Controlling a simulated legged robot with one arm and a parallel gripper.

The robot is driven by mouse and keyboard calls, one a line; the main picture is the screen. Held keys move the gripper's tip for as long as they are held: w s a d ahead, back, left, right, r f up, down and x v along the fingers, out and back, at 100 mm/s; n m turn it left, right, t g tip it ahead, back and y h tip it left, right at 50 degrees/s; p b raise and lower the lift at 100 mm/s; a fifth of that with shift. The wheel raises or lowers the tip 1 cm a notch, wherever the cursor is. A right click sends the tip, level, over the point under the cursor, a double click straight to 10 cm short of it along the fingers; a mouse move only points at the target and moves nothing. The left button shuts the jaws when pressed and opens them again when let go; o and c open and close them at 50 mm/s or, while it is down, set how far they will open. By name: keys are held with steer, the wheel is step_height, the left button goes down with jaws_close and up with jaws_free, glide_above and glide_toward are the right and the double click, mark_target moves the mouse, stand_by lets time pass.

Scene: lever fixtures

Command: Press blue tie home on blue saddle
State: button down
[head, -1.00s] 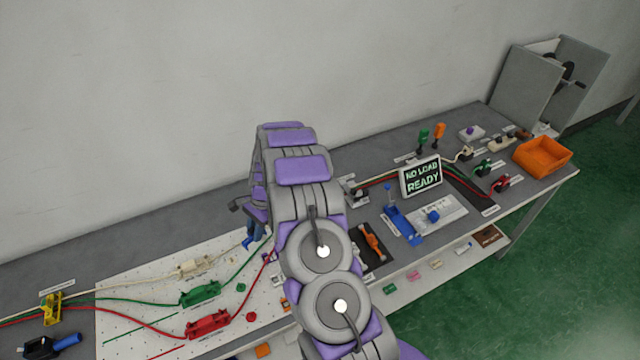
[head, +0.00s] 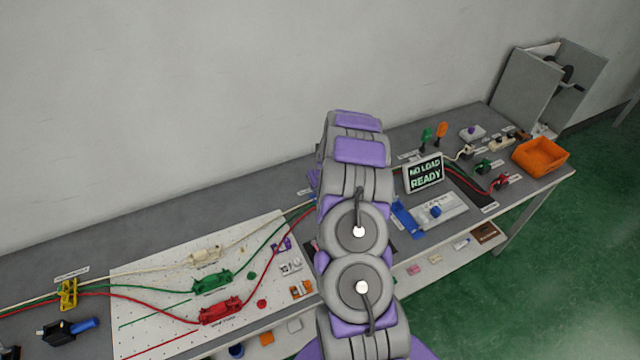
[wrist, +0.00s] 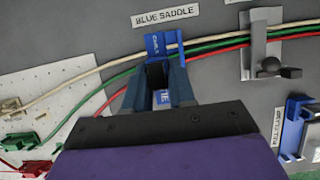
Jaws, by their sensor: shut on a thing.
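In the wrist view the blue saddle (wrist: 164,43) sits on the grey bench below its "BLUE SADDLE" label. The white, green and red cables run across at the saddle. My gripper (wrist: 157,80) is directly in front of the saddle, its fingertips close to the saddle's near edge. It is shut on the blue tie (wrist: 163,97), of which only a small lettered part shows between the fingers. I cannot tell whether the tie touches the saddle. In the head view my arm hides the gripper and tie.
A grey metal clamp (wrist: 262,45) stands right of the saddle across the cables. A blue fixture (wrist: 298,128) is at the lower right. The white pegboard (head: 150,275) with green (head: 212,282) and red (head: 220,310) holders lies left.

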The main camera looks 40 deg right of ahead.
step_height(320, 180, down, 2)
steer(key=shift+d+f+p, duration=0.1)
steer(key=shift+d+p, duration=0.05)
steer(key=shift+p, duration=0.25)
steer(key=shift+f, duration=0.25)
steer(key=shift+d+f, duration=0.1)
steer(key=shift+f, duration=0.05)
steer(key=shift+d+f, duration=0.2)
steer(key=shift+d, duration=0.35)
steer(key=shift+d+f, duration=0.2)
steer(key=shift+d, duration=0.3)
steer(key=shift+a+r, duration=0.15)
steer(key=shift+a, duration=0.35)
steer(key=shift+a+r, duration=0.15)
steer(key=shift+a, duration=0.35)
steer(key=shift+d+f+p, duration=0.15)
steer(key=shift+d+p, duration=0.4)
steer(key=shift+d, duration=0.35)
steer(key=shift+a, duration=0.7)
steer(key=shift+d+f, duration=0.45)
steer(key=shift+d, duration=0.2)
steer(key=shift+f, duration=0.2)
